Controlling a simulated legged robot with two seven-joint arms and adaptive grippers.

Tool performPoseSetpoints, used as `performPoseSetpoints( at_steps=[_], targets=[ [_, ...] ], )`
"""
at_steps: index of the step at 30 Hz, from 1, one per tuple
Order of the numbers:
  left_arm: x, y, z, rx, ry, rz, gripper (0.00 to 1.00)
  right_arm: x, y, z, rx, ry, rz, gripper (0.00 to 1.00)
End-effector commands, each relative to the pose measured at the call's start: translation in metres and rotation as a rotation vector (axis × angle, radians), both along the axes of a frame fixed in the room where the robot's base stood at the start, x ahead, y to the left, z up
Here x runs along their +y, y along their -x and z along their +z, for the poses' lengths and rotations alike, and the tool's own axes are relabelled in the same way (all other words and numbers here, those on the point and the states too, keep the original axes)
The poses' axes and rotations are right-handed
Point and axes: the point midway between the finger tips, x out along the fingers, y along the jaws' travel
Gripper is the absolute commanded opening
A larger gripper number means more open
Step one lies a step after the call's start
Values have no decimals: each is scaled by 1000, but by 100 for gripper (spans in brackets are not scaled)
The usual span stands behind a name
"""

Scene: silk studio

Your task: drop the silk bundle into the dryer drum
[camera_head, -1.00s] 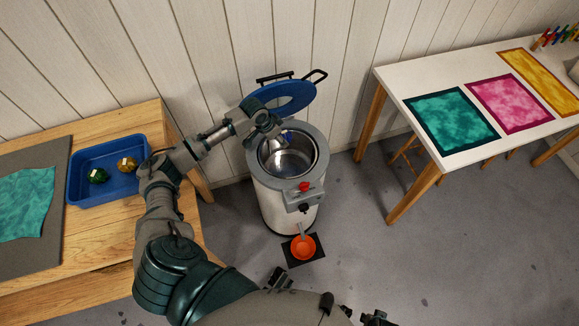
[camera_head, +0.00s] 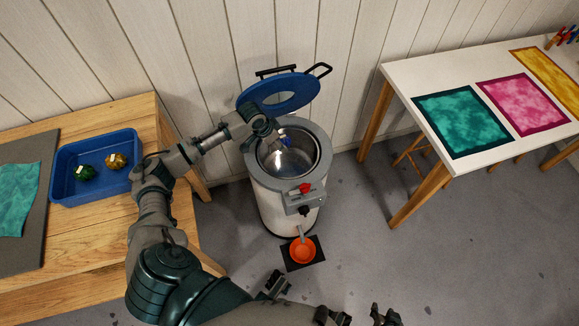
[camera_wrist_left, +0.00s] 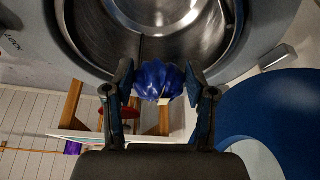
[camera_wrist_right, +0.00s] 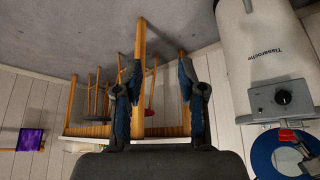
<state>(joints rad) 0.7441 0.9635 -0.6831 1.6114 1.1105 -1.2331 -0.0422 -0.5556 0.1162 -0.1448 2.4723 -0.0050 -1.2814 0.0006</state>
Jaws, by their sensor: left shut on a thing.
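The silk bundle is a dark blue, pleated ball with a small pale tag (camera_wrist_left: 152,78). My left gripper (camera_wrist_left: 158,84) is shut on it. In the head view, my left gripper (camera_head: 274,137) is at the drum mouth, and a bit of blue (camera_head: 287,138) shows beside it. The dryer drum (camera_head: 291,164) is a round, shiny metal bowl in a white cylindrical machine (camera_head: 277,211). The bundle shows against the drum's near-side rim in the left wrist view; its height is unclear. My right gripper (camera_head: 330,300) is low in the head view, open and empty in the right wrist view (camera_wrist_right: 158,85).
The blue lid (camera_head: 256,101) stands open behind the drum. A blue tray (camera_head: 64,160) with a green and an amber bundle sits on the wooden table (camera_head: 105,225). A white table (camera_head: 400,77) with dyed cloths is at right.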

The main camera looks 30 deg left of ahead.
Motion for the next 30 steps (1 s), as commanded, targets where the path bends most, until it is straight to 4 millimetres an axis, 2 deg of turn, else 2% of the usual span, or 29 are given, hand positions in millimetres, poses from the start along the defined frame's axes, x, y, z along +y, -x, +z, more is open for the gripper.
performPoseSetpoints(
  at_steps=[6,17,18,20,21,30],
  targets=[
    [-1,0,-4,-1,-2,0,24,5,-16,3,-82,-21,5,40],
    [-2,0,-3,-2,-3,-1,24,5,-20,5,-100,-22,6,40],
    [-2,0,-3,-1,-2,0,66,6,-20,5,-99,-24,5,40],
    [-1,0,-4,-1,-1,-1,80,6,-20,5,-100,-25,6,40],
    [0,0,-4,-1,-1,-1,85,6,-20,5,-100,-25,6,40],
    [0,0,-4,0,-1,0,85,6,-20,5,-98,-24,5,40]
  ],
)
